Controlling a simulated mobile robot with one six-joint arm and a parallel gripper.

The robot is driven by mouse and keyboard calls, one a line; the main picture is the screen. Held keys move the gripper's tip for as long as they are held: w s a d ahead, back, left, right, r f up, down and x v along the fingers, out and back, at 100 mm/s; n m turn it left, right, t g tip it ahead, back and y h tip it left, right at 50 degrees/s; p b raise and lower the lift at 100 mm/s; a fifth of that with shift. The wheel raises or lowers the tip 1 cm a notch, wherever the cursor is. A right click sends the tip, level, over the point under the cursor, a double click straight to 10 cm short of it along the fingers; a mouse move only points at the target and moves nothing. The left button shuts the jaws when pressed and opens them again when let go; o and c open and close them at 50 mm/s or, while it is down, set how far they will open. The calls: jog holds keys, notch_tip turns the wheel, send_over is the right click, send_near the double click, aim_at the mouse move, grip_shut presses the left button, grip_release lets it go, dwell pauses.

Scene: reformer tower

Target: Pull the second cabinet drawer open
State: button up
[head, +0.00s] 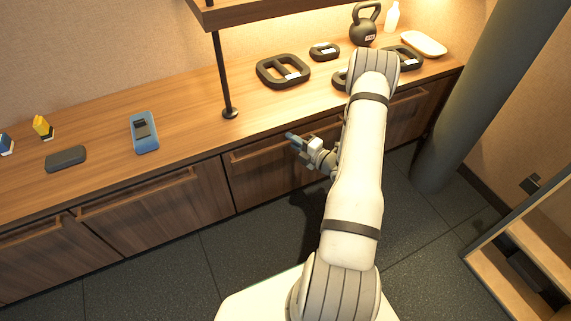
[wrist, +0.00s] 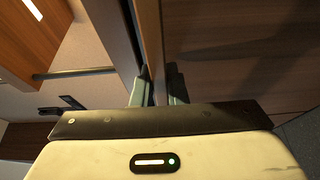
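The long wooden cabinet (head: 185,204) has a row of drawer fronts with wooden lip handles. My gripper (head: 297,141) is at the handle (head: 262,153) of the drawer front (head: 262,178) in the middle of the head view, near that handle's right end. This front looks flush with its neighbours. In the wrist view my gripper's fingers (wrist: 158,88) stand close on both sides of a thin wooden strip (wrist: 152,45), the handle, and appear shut on it. My arm hides part of the cabinet to the right. Which front counts as second is not marked.
The cabinet top carries a blue device (head: 144,132), a dark box (head: 66,159), several black weights (head: 283,71) and a kettlebell (head: 366,26). A black post (head: 222,80) holds a shelf above. A grey column (head: 480,95) stands right. Floor before the left drawers is clear.

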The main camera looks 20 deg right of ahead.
grip_shut()
jog(key=s+d+p, duration=0.1)
jog(key=s+p, duration=0.3)
jog(key=s, duration=2.5)
jog(key=shift+s, duration=0.35)
jog(key=o, duration=1.2)
grip_release()
dwell(0.4)
jog(key=v, duration=0.6)
jog(key=shift+p, duration=0.45)
